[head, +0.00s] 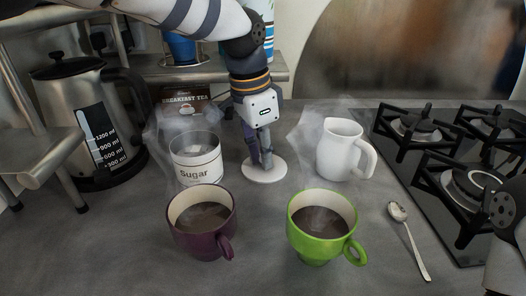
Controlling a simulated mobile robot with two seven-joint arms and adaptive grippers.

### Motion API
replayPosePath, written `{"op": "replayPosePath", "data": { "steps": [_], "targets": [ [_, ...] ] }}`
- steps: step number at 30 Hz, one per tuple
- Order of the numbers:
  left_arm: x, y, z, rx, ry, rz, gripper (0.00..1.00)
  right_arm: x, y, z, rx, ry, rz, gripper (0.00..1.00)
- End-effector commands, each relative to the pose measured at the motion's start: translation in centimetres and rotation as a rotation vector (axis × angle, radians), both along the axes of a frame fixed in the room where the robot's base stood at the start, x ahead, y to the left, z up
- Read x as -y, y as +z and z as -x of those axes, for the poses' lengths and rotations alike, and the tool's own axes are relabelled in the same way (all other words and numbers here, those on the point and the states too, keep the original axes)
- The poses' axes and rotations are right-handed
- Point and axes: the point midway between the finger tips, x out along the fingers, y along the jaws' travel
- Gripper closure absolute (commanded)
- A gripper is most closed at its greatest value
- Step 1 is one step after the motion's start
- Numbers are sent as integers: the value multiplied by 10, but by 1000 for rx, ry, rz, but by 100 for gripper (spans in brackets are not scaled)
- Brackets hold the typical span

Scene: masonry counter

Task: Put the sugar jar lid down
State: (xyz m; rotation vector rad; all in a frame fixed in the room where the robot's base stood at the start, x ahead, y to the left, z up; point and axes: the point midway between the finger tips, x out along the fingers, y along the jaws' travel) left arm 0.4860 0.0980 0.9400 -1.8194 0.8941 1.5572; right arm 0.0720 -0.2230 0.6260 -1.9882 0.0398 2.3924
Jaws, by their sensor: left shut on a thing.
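The sugar jar lid (264,174) is a flat white disc at or just above the counter, between the sugar jar and the white jug. My left gripper (265,160) points down over it and is shut on it, at what looks like its middle; the grip itself is partly hidden. I cannot tell whether the lid touches the counter. The sugar jar (195,160) stands open to the left, with a white band reading "Sugar". My right arm shows at the right edge, but its fingers are out of view.
A purple mug (203,225) and a green mug (322,228), both with dark drink, stand in front. A white jug (341,150) and a spoon (408,240) are to the right, beside the gas hob (450,215). A kettle (90,120) and a breakfast tea box (186,102) stand behind left.

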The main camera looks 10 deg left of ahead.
Motion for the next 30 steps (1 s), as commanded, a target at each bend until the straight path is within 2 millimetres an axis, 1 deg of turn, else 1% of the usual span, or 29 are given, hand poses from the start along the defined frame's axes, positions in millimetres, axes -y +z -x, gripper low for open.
{"op": "replayPosePath", "data": {
  "steps": [2,3,5,6,14,16,17,19,25,27,30],
  "targets": [
    [0,-3,0,-1,0,0,100,0,0,0,1,0,0,60],
    [0,-3,0,-1,0,-1,80,0,0,0,1,0,0,60],
    [0,-3,0,-1,0,0,67,0,0,0,1,0,0,60],
    [0,-3,0,-1,0,0,65,0,0,0,1,0,0,60],
    [0,-2,0,-1,0,0,65,0,0,0,0,0,0,60],
    [0,3,0,1,0,1,65,0,0,0,-1,0,0,60],
    [-1,9,0,1,1,0,65,0,0,0,0,0,0,60],
    [-3,25,1,4,1,1,65,0,0,0,1,0,0,60],
    [-9,80,6,3,1,1,65,0,0,0,0,0,0,60],
    [-11,95,8,1,0,1,65,0,0,0,-1,0,0,60],
    [-13,110,10,-1,0,1,65,0,-1,1,-4,0,0,60]
  ]
}}
